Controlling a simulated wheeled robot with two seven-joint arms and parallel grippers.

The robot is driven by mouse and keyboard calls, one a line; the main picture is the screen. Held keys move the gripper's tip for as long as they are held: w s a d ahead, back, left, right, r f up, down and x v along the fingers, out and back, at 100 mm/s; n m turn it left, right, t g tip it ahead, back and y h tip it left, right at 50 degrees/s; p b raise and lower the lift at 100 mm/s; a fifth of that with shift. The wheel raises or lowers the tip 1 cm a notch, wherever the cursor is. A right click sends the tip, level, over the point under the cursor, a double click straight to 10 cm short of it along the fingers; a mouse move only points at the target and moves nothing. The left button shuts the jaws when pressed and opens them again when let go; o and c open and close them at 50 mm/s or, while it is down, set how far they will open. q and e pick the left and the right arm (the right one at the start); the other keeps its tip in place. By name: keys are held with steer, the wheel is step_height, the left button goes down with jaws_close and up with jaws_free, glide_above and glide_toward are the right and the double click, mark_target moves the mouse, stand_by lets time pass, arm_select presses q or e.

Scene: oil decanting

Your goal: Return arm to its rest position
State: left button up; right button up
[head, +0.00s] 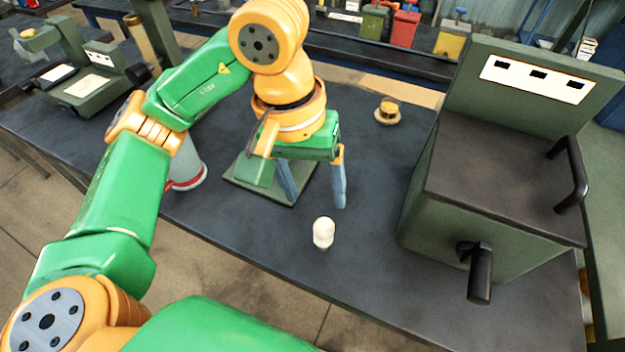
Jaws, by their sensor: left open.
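My left arm comes in from the left, and its gripper (316,204) hangs over the dark workbench (375,265) with its fingers pointing down. The two blue-grey fingers are spread apart, and I see nothing held between them. A green flat plate (240,183) lies on the bench below and behind the gripper, partly covered by it. A small white rounded object (323,232) stands on the bench just in front of the fingers, apart from them. My right gripper is not in view.
A large green box machine (440,220) with black handles fills the right side. A pale container with a red band (188,172) is partly hidden behind my forearm. A small brass piece (388,112) sits toward the back. The bench's front middle is clear.

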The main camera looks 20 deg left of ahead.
arm_select(q)
steer(key=shift+a+r, duration=0.1)
steer(key=shift+r, duration=0.6)
